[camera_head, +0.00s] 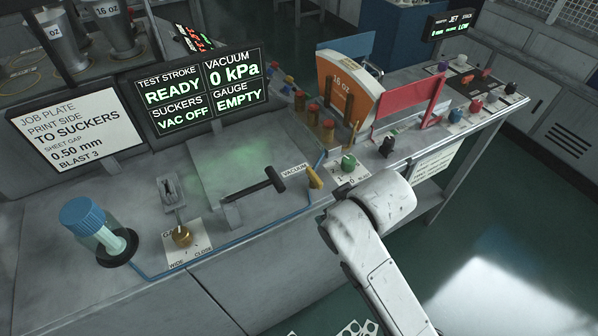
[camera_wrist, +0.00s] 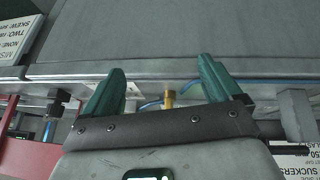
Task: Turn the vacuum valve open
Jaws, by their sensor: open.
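The vacuum valve (camera_head: 314,177) is a small yellow lever beside the VACUUM label, at the front right of the grey plate, where the blue hose runs. A brass fitting with a blue hose, likely this valve, shows in the wrist view (camera_wrist: 169,97), between and beyond my fingers. My gripper (camera_wrist: 162,68) is open, with two green fingers spread to either side of the brass fitting; nothing is held. In the head view my white arm comes from the lower right and hides most of the gripper. The display (camera_head: 207,91) reads VACUUM 0 kPa, VAC OFF, GAUGE EMPTY.
A black T-handle (camera_head: 266,186) stands left of the valve. A green knob (camera_head: 348,162) and a black knob (camera_head: 387,146) stand to its right. A brass gap knob (camera_head: 182,236) and a blue-capped jar (camera_head: 97,228) are at left. Open floor lies in front.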

